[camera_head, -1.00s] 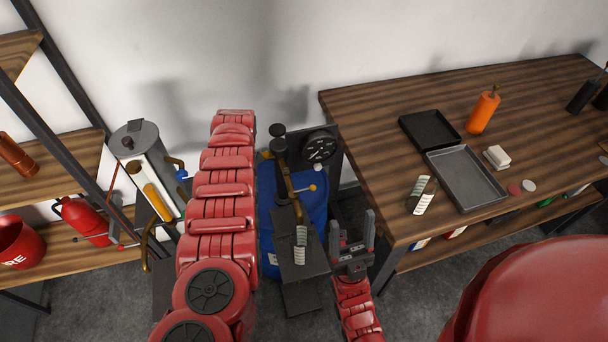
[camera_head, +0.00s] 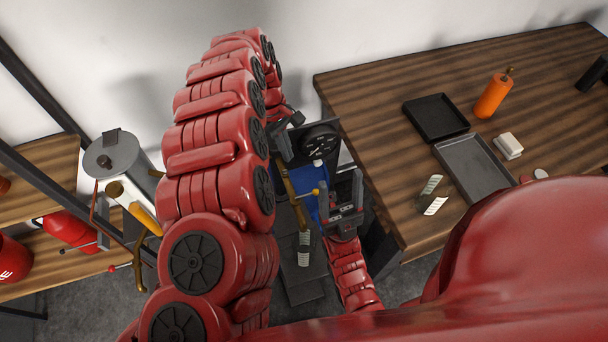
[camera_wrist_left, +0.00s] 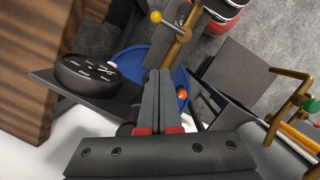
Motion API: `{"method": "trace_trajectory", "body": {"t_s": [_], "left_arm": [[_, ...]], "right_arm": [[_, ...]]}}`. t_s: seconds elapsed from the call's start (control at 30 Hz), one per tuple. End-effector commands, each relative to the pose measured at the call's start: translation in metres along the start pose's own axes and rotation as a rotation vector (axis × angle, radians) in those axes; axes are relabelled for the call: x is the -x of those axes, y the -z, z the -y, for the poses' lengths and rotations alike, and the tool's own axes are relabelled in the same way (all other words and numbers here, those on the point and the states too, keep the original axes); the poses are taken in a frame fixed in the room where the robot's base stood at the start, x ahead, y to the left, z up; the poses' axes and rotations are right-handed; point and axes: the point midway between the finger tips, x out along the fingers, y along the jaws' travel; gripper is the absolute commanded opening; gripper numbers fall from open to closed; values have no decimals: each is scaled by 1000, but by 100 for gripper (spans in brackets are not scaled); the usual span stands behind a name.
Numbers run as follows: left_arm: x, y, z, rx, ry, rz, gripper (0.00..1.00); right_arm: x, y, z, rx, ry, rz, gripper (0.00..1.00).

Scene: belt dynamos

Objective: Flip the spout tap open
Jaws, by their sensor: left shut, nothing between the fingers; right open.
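The spout tap is a brass spout (camera_head: 296,192) with a thin lever ending in a yellow ball (camera_head: 315,191), above a blue drum (camera_head: 309,178). In the left wrist view the brass spout (camera_wrist_left: 183,38) and yellow ball (camera_wrist_left: 155,17) show beyond the fingers. My left gripper (camera_wrist_left: 158,72) is shut and empty, with its tips short of the spout and apart from the ball. In the head view my left arm hides much of that gripper. My right gripper (camera_head: 340,178) is open and empty, just right of the ball, fingers pointing up.
A round black gauge (camera_head: 320,139) stands behind the tap; it also shows in the left wrist view (camera_wrist_left: 88,75). A grey cylinder (camera_head: 115,155) and shelf stand at left. A dark stand (camera_head: 298,270) is below the spout.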

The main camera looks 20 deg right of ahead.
Motion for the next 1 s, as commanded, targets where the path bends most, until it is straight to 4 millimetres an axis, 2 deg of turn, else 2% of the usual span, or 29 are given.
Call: {"method": "trace_trajectory", "body": {"t_s": [0.17, 0.67, 0.8, 1.0], "left_arm": [[-16, 1, 1, 0, 3, -1, 0], [-98, 1, 1, -1, 3, -3, 0], [-94, -24, -1, -3, 0, 0, 0], [-99, -38, 0, -1, -1, -2, 0]], "right_arm": [[-3, 0, 0, 0, 0, 0, 64], [-30, 5, -2, 0, 0, 0, 64], [-49, 8, -2, 0, 0, -1, 64], [-57, 10, -3, 0, 0, 0, 64]]}}
